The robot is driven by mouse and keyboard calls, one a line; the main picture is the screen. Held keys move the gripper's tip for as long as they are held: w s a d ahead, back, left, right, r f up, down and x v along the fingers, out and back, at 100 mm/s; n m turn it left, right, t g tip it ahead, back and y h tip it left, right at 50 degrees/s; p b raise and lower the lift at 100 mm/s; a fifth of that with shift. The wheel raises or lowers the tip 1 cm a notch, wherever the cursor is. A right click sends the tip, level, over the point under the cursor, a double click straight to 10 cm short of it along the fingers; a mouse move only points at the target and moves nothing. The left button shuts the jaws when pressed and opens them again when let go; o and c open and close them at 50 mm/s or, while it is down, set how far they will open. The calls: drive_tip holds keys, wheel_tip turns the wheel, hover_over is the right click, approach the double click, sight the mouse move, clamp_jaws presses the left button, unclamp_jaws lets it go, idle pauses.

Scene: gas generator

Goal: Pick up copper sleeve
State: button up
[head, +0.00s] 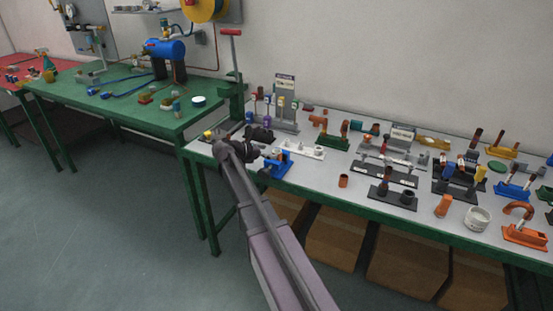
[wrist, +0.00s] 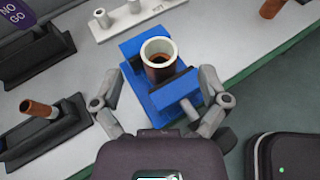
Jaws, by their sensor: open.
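A short tube with a pale rim and reddish-brown sides (wrist: 158,58) stands upright in a blue holder (wrist: 140,95) in the wrist view. It looks like the copper sleeve. The blue holder also shows in the head view (head: 278,164) near the table's front edge. My gripper (wrist: 162,76) is open, with one finger on each side of the blue holder. Whether the fingers touch it I cannot tell. In the head view my gripper (head: 264,141) is dark and beside the holder. Another copper-coloured short tube (head: 343,180) stands loose on the table to the right.
A white rack with pegs (head: 304,149) stands behind the holder. Black stands (head: 392,195) with brown tubes are to the right, among several other fixtures on the grey table. The green table (head: 140,110) is at the left. Bare tabletop shows around the loose copper tube.

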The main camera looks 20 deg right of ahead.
sight(281, 152)
drive_tip(key=shift+b+x, duration=0.7)
drive_tip(key=shift+x, duration=1.5)
drive_tip(key=c, duration=1.2)
